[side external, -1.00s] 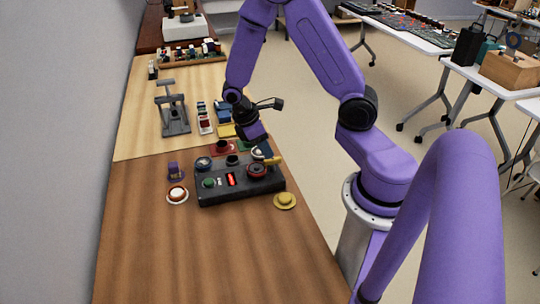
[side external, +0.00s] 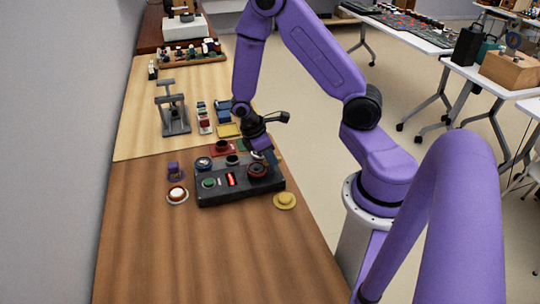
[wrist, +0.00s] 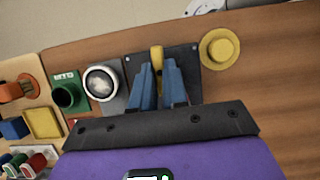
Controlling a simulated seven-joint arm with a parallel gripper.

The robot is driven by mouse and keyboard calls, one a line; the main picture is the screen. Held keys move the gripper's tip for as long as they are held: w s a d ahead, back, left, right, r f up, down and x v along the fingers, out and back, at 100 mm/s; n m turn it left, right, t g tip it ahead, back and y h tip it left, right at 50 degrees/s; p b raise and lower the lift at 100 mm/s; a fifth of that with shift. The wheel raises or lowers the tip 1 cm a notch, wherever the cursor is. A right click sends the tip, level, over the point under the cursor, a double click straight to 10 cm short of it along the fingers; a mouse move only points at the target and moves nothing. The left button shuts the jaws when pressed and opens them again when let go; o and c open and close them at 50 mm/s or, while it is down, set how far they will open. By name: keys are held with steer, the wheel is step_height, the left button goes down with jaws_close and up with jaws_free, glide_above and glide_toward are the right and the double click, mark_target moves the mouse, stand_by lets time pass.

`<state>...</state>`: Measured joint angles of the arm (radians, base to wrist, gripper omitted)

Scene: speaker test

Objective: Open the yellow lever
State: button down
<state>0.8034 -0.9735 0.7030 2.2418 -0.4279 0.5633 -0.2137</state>
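The yellow lever (wrist: 156,56) stands on a dark plate (wrist: 190,54) in the wrist view. My gripper (wrist: 158,68) points at it, with one blue finger on each side of the lever. A gap shows between the fingers, so the gripper is open; whether either finger touches the lever I cannot tell. In the side view my gripper (side external: 270,158) is low over the back right of the black control box (side external: 215,196), and it hides the lever there.
A yellow round button (wrist: 220,48) is close right of the lever plate. A white-topped round part (wrist: 101,84) and a green part (wrist: 66,95) are to its left.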

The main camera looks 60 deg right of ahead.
steer(key=shift+n, duration=0.4)
steer(key=n, duration=0.2)
steer(key=n+t+h, duration=0.1)
steer(key=n, duration=0.1)
steer(key=shift+s+a, duration=0.1)
steer(key=shift+s, duration=0.1)
steer(key=n+t, duration=0.2)
steer(key=n, duration=0.2)
steer(key=shift+s, duration=0.15)
steer(key=n+t, duration=0.2)
steer(key=n, duration=0.2)
steer(key=shift+s+n, duration=0.15)
steer(key=shift+n, duration=0.25)
steer(key=shift+s+n+t+y, duration=0.1)
steer(key=shift+n+t+y, duration=0.45)
steer(key=shift+n, duration=1.55)
steer(key=shift+t, duration=0.25)
steer(key=c, duration=1.1)
jaws_free()
steer(key=shift+c, duration=0.2)
